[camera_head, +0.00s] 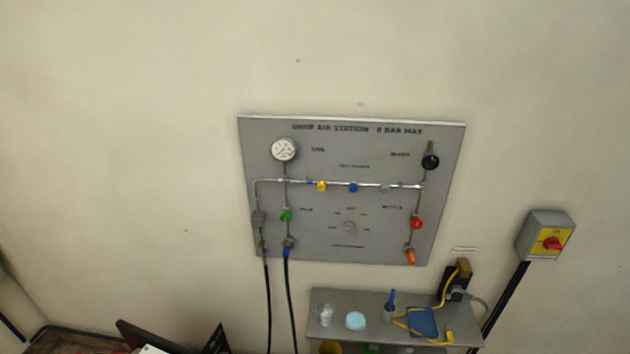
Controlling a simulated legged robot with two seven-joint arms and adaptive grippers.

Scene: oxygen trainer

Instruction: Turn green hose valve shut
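The green valve (286,216) is a small green handle on a vertical pipe at the lower left of a grey wall panel (380,140). The pipe runs from a round white gauge (284,149) above it to a blue fitting (287,253) below, where a black hose (289,300) hangs down. The handle is too small to tell which way it is turned. Neither of my grippers is in view.
The panel also carries yellow (321,186), blue (353,188) and red (416,222) handles and a black knob (430,161). A grey shelf (320,300) with small items stands below. A yellow switch box (545,236) with a red knob is at right.

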